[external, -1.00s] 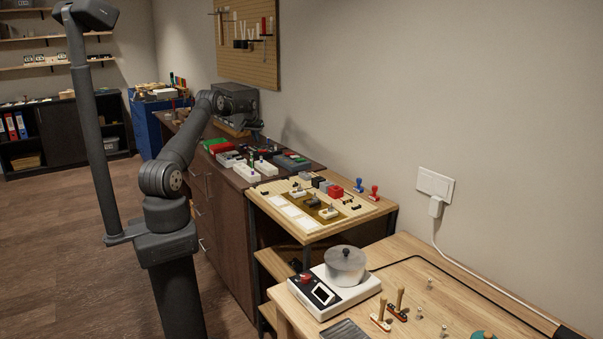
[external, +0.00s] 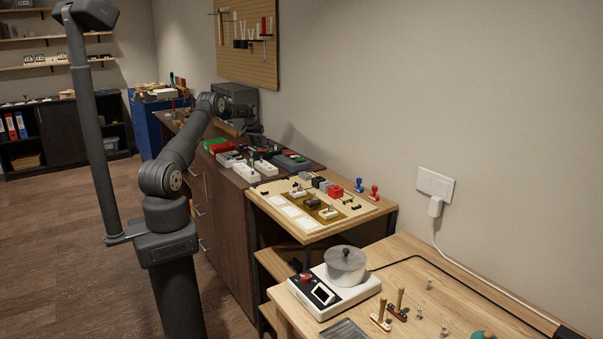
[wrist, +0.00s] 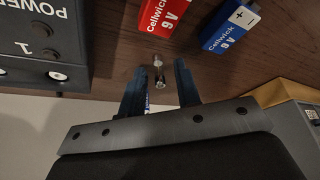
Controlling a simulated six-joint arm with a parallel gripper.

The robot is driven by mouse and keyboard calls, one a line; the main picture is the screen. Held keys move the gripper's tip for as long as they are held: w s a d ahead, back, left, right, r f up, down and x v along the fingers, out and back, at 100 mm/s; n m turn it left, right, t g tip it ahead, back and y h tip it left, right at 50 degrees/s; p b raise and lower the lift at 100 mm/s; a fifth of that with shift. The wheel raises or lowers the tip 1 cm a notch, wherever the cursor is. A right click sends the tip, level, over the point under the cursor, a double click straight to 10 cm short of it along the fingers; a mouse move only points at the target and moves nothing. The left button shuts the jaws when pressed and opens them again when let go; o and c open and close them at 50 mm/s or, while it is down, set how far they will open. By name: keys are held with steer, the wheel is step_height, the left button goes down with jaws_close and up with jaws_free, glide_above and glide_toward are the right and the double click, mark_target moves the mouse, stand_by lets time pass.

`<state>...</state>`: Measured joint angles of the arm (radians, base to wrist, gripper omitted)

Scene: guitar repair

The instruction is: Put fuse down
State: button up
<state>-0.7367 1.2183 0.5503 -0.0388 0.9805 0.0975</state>
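The fuse (wrist: 159,70), a small glass and metal cylinder, shows in the wrist view on or just above the dark wooden top. It lies just beyond and between the fingertips of my gripper (wrist: 157,72). The two dark fingers are apart, with a clear gap on either side of the fuse. In the external view my gripper (external: 253,131) is low over the far end of the dark bench, and the fuse is too small to make out there.
In the wrist view a dark box marked POWER (wrist: 45,40) stands at the upper left. A red 9 V battery (wrist: 164,16) and a blue 9 V battery (wrist: 231,25) lie near the fingertips. The dark bench (external: 226,202) holds several small parts in the external view.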

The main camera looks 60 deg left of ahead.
steer(key=v, duration=1.2)
steer(key=shift+a, duration=0.1)
steer(key=x, duration=1.2)
steer(key=shift+r, duration=1.5)
steer(key=shift+f, duration=0.1)
